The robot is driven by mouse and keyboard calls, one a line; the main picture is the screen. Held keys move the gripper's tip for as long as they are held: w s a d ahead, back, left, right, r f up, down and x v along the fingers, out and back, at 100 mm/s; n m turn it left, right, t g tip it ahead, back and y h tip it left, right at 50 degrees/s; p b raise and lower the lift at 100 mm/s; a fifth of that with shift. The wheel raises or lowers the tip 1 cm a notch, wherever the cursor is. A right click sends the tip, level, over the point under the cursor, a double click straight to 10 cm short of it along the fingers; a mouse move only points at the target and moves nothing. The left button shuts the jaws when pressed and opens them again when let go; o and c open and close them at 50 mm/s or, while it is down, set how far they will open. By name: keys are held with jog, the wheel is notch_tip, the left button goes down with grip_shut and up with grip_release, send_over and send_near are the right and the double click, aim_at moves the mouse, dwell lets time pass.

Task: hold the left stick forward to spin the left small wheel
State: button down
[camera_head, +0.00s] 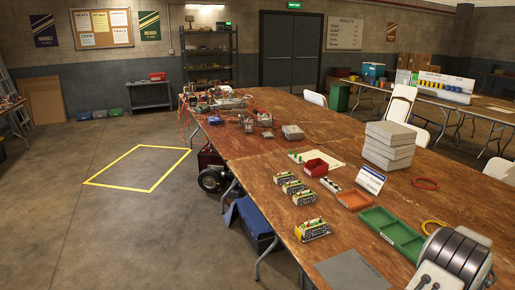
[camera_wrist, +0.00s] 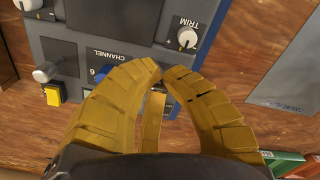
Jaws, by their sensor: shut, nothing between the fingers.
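In the wrist view, my gripper (camera_wrist: 160,74) has yellow ribbed fingers that meet at their tips. They are shut with nothing between them, over a dark grey control panel (camera_wrist: 150,28) lettered upside down with CHANNEL and TRIM. A grey rounded stick or knob (camera_wrist: 46,73) stands on the panel to the left of the fingers, apart from them. I cannot tell whether it is the left stick. In the head view, a black wheel (camera_head: 210,180) shows beside the table's left edge near the floor; I cannot tell which wheel it is. My gripper is not in the head view.
The panel has a white TRIM knob (camera_wrist: 187,38) and a yellow button (camera_wrist: 53,96). It lies on a wooden table (camera_head: 240,170). A yellow-taped floor square (camera_head: 137,170) is empty.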

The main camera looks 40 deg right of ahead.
jog(key=shift+w+a+f, duration=0.15)
jog(key=shift+a+f, duration=0.1)
jog(key=shift+a, duration=0.5)
notch_tip(320, 180, up, 7)
jog(key=p, duration=0.4)
jog(key=shift+d+r, duration=0.15)
jog(key=shift+d, duration=0.05)
